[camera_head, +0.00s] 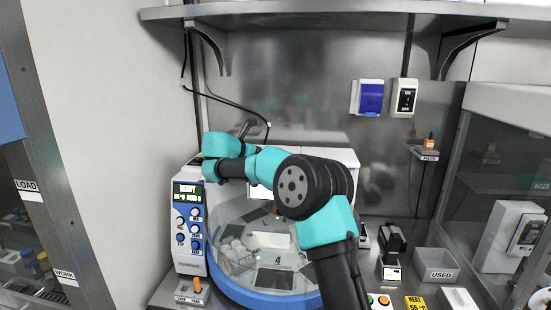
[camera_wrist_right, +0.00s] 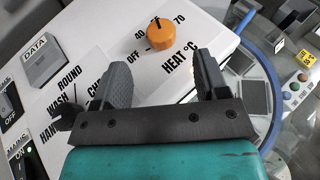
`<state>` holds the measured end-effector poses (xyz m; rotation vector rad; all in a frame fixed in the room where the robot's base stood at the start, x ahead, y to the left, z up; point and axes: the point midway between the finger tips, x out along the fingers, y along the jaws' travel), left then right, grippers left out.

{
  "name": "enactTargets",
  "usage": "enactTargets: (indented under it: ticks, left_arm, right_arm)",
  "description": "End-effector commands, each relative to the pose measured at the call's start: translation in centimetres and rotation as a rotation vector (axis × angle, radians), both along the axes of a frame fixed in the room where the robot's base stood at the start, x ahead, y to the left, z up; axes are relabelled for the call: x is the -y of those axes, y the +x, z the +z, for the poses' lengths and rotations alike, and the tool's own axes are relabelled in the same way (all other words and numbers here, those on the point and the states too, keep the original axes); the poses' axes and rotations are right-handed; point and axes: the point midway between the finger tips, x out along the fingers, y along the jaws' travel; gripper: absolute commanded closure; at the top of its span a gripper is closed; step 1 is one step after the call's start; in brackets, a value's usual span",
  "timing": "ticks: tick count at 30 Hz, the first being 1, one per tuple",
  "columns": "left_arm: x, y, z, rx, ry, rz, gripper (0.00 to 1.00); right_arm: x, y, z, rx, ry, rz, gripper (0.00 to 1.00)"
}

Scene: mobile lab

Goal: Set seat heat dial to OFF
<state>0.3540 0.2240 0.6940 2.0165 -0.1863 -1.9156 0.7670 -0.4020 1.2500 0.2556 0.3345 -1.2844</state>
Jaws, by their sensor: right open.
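In the right wrist view, an orange heat dial (camera_wrist_right: 160,34) sits on a white panel marked "HEAT °C". Its scale reads OFF at the lower left, 40 above that, and 70 at the right. Its dark pointer line points up, between 40 and 70, away from OFF. My right gripper (camera_wrist_right: 162,66) is open and empty. Its two dark fingers are on either side below the dial, apart from it as far as I can tell. In the head view my right arm reaches to the top of the white analyser (camera_head: 190,256); the dial cannot be made out there. My left gripper is not in view.
In the wrist view, a grey DATA button (camera_wrist_right: 43,67) and a black selector knob (camera_wrist_right: 64,117) are on the same panel. In the head view, a clear-covered round carousel with a blue rim (camera_head: 262,300) is below my arm. A steel shelf (camera_head: 340,12) runs above.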

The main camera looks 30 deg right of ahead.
Motion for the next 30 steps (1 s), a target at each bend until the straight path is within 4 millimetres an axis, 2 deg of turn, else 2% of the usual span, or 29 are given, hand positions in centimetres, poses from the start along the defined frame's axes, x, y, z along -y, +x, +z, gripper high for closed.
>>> enactTargets:
  ticks: [9,15,21,28,30]
  left_arm:
    - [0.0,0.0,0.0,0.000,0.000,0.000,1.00]
    - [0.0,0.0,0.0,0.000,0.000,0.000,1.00]
    - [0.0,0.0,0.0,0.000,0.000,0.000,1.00]
    - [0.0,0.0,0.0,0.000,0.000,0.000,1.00]
    - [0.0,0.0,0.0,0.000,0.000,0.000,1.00]
  right_arm:
    - [5.0,1.3,-2.2,-0.001,0.000,-0.002,0.33]
    - [7.4,2.0,-3.2,-0.002,0.001,-0.001,0.33]
    - [8.3,2.3,-3.6,-0.001,0.000,0.000,0.33]
    - [8.3,2.3,-3.6,-0.001,0.000,0.000,0.33]
    - [8.3,2.3,-3.6,-0.001,0.000,0.000,0.38]
